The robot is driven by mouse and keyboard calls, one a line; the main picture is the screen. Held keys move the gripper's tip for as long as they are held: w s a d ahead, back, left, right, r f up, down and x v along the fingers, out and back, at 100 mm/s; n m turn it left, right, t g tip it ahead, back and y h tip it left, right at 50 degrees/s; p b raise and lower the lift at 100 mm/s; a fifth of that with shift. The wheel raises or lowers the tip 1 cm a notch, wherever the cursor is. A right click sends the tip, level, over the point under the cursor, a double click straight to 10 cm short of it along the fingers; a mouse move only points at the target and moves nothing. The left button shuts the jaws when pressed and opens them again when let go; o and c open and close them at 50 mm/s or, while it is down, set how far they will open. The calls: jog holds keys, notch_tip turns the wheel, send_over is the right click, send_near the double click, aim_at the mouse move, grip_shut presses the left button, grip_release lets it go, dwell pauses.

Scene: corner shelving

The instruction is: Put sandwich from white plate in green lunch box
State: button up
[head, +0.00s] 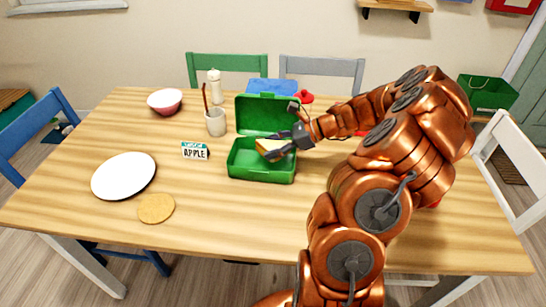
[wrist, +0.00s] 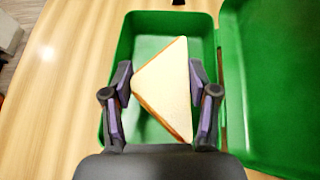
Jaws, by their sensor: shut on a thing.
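The sandwich (wrist: 166,87) is a triangle of pale bread. My gripper (wrist: 166,92) is shut on it, one finger on each side, and it also shows in the head view (head: 276,148). The green lunch box (head: 248,172) stands open on the table with its lid raised at the back. The gripper and sandwich are over the box's open tray, which shows behind them in the wrist view (wrist: 124,50). I cannot tell whether the sandwich touches the box floor. The white plate (head: 124,176) is empty at the table's left.
A round tan coaster (head: 156,208) lies near the plate. An APPLE sign (head: 195,150), a cup (head: 215,122), a white shaker (head: 215,86) and a red-and-white bowl (head: 165,101) stand left of or behind the box. The table's front middle is clear.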

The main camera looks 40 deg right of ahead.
jog(key=shift+f, duration=2.15)
jog(key=shift+f, duration=0.15)
jog(key=o, duration=0.7)
jog(key=shift+c, duration=0.2)
